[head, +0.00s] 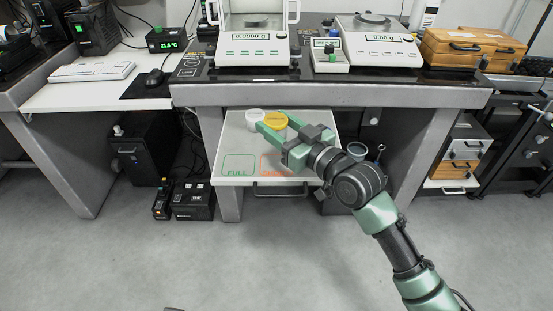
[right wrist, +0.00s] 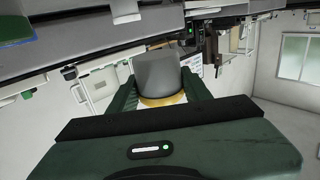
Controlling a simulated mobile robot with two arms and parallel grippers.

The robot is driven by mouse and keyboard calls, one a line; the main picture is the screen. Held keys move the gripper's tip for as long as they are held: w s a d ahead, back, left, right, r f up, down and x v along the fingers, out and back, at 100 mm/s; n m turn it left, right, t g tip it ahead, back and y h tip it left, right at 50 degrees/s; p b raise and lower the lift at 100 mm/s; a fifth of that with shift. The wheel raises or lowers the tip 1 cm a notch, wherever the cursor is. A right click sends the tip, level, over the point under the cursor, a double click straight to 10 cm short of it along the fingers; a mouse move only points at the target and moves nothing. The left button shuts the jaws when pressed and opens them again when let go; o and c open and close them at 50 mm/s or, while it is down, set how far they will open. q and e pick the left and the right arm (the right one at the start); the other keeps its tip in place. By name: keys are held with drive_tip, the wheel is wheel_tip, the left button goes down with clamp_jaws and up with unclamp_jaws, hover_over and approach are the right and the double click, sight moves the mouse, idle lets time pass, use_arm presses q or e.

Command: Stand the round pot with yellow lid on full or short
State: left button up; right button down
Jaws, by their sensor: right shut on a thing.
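The round pot with yellow lid (head: 275,121) is between the fingers of my right gripper (head: 277,124), near the back of a white pull-out board. In the right wrist view the pot (right wrist: 158,72) shows as a grey round body with a yellow band, held between the green fingers (right wrist: 160,92). My right gripper is shut on it. The green square marked FULL (head: 238,165) lies bare at the board's front left. The orange square (head: 269,165) beside it is partly hidden by my gripper, and its word is mostly covered.
The board (head: 225,140) sticks out beneath the dark bench. Two balances (head: 253,50) (head: 377,52) stand on the bench above. The board's left front is clear.

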sight(277, 165)
wheel_tip(277, 165, down, 3)
drive_tip(key=shift+f+b, duration=0.15)
drive_tip(key=shift+b, duration=0.15)
wheel_tip(277, 165, down, 6)
drive_tip(key=shift+r+b, duration=0.25)
drive_tip(key=shift+b, duration=0.7)
use_arm(q)
drive_tip(key=shift+s+r+t, duration=0.1)
drive_tip(key=shift+r+t, duration=0.2)
drive_tip(key=shift+r, duration=0.05)
use_arm(e)
drive_tip(key=c, duration=0.7)
unclamp_jaws()
drive_tip(key=shift+f, duration=0.1)
use_arm(q)
drive_tip(key=shift+w+d+r, duration=0.1)
drive_tip(key=shift+w+d, duration=0.05)
drive_tip(key=shift+w, duration=0.4)
use_arm(e)
drive_tip(key=shift+o, duration=0.2)
